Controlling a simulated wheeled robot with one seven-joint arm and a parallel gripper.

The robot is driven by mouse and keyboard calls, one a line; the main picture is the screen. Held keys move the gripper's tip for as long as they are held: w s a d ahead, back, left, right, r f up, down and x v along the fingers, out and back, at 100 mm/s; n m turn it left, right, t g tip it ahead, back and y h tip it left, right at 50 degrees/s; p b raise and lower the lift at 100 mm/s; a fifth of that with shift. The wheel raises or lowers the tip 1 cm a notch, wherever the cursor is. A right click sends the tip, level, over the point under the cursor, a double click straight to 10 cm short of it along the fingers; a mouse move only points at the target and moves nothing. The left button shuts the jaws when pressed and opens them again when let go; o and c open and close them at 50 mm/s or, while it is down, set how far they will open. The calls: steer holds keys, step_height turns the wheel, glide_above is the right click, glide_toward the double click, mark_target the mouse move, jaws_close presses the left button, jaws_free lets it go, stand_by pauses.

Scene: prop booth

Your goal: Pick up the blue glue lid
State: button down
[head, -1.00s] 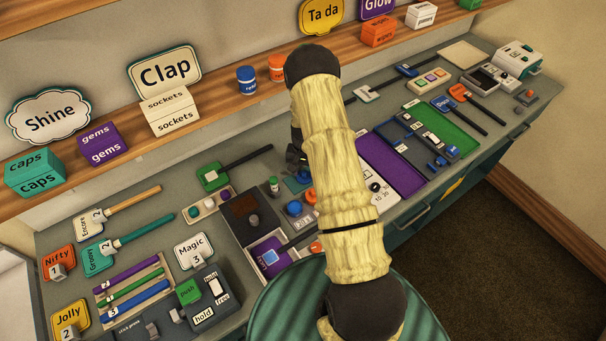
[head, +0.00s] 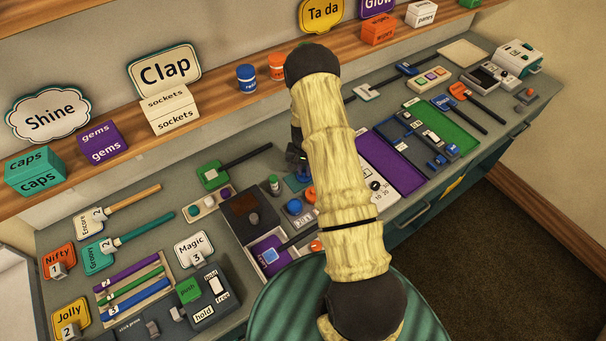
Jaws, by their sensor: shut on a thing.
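My gripper (head: 298,160) is above the back middle of the bench, partly hidden behind my own arm. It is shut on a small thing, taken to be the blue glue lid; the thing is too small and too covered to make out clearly. A round blue piece (head: 294,207) sits on a light base in front of the mat. A small bottle with a green top (head: 273,184) stands to the left of the mat.
An open box with a purple inside (head: 262,243) and a dark brown panel (head: 247,206) lie left of my arm. A purple tray (head: 392,163) and a green mat (head: 447,132) lie to the right. The shelf (head: 215,103) with blue and orange tubs runs behind.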

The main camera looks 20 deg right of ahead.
mark_target(303, 172)
steer(key=shift+r, duration=0.1)
step_height(303, 172, up, 10)
steer(key=b, duration=0.3)
steer(key=shift+b, duration=0.3)
steer(key=shift+a+f, duration=0.2)
stand_by(0.4)
